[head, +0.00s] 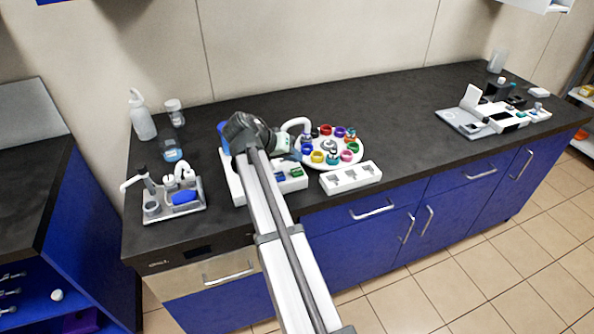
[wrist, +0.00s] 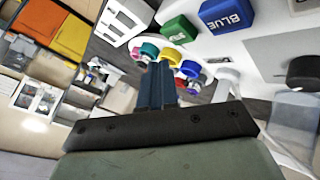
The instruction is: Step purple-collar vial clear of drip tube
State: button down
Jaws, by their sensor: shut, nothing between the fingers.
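The round white carousel (head: 330,166) holds several vials with coloured collars. The purple-collar vial (head: 340,132) appears at the carousel's back right in the head view; I cannot pick it out surely in the wrist view. The white curved drip tube (head: 297,122) arches over the carousel's back left edge. The machine beside it has a green button (wrist: 181,29) and a blue button (wrist: 226,15), also seen in the head view. My gripper (wrist: 158,68) is shut and empty, above the machine's side near the carousel's left edge. My arm hides part of the machine.
A white rack with slots (head: 351,177) lies in front of the carousel. A grey tray (head: 176,213) with a pump and blue item stands at the left. A spray bottle (head: 142,117) is behind it. The counter right of the carousel is clear up to the instruments (head: 490,118).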

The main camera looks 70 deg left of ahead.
aim_at(294, 171)
jog(key=shift+r, duration=1.75)
dwell(1.2)
notch_tip(294, 171, up, 4)
jog(key=shift+f, duration=0.1)
dwell(0.4)
jog(key=shift+f, duration=4.45)
jog(key=shift+f, duration=0.15)
jog(key=shift+f, duration=0.25)
